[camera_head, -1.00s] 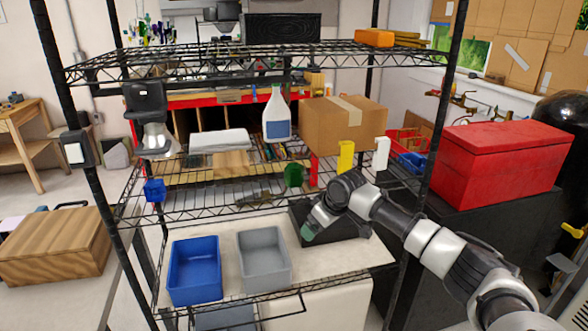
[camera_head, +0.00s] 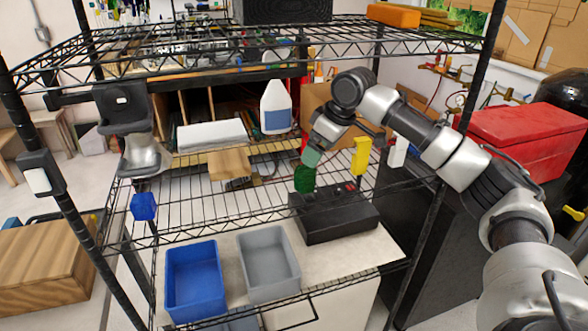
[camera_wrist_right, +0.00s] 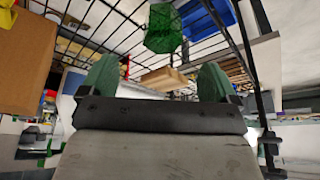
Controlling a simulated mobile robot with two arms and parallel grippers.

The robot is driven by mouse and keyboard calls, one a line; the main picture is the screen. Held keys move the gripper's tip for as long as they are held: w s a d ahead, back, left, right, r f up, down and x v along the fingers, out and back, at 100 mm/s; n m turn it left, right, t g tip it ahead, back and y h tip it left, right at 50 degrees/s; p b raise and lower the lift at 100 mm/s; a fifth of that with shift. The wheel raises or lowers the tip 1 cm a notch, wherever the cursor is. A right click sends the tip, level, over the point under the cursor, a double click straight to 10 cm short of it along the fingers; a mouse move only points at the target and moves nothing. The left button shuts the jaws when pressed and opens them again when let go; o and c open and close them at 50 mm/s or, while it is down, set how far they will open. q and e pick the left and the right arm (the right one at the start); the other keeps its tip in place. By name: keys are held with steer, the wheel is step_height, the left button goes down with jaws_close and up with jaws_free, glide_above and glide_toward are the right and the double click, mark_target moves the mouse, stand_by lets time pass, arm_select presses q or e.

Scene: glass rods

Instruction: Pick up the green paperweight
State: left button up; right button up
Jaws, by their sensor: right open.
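The green paperweight (camera_head: 305,179) stands on the middle wire shelf (camera_head: 225,210) in the head view. It is a dark green, faceted, see-through piece. In the right wrist view the paperweight (camera_wrist_right: 163,28) is at the top, beyond the fingertips and roughly in line with the gap between them. My right gripper (camera_head: 312,157), with green fingertips, is just above and behind it in the head view. In the wrist view the gripper (camera_wrist_right: 156,78) is open, with nothing between its fingers. Contact cannot be made out. My left gripper is not in view.
A blue block (camera_head: 144,206) sits at the shelf's left. A yellow piece (camera_head: 361,155) and a white piece (camera_head: 398,152) stand to the right. The upper wire shelf (camera_head: 400,42) overhangs. A black box (camera_head: 340,220) and bins (camera_head: 195,280) are below.

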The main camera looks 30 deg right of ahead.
mark_target(306, 169)
steer(key=x, duration=0.2)
steer(key=p+x, duration=0.1)
steer(key=x, duration=0.1)
steer(key=shift+s+a, duration=0.1)
steer(key=shift+s, duration=0.25)
steer(key=shift+w+f, duration=0.1)
steer(key=shift+f, duration=0.25)
steer(key=f, duration=0.1)
steer(key=w+a+f+p, duration=0.1)
steer(key=w+f+p, duration=0.1)
steer(key=shift+w+a+f, duration=0.15)
steer(key=shift+w+f, duration=0.1)
steer(key=shift+f, duration=0.1)
steer(key=shift+w+f, duration=0.15)
steer(key=shift+f, duration=0.35)
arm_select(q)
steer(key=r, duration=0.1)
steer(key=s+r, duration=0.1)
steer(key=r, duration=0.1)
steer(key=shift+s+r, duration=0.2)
arm_select(e)
steer(key=c, duration=1.1)
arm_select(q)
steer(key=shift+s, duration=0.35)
arm_select(e)
steer(key=shift+c, duration=0.5)
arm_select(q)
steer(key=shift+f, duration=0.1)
arm_select(e)
steer(key=shift+r, duration=0.1)
